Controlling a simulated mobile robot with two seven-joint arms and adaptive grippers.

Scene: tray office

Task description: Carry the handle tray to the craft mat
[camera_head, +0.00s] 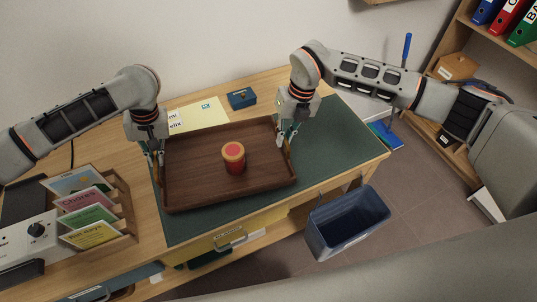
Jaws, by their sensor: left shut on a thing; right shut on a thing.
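The handle tray (200,185) is a dark brown wooden tray with a raised rim, seen in the middle of the head view. A red jar with a tan and red lid (234,157) stands upright in it. The tray is over the dark green craft mat (335,150); I cannot tell whether it touches the mat. My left gripper (156,163) is shut on the tray's left handle. My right gripper (286,142) is shut on its right handle. The fingers partly hide both handles.
A file rack with cards (122,205) and a grey device (28,240) are left of the mat. A blue box (241,98) and papers (203,115) lie behind the tray. A dark bin (345,225) is beyond the desk's front right edge. The mat's right part is clear.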

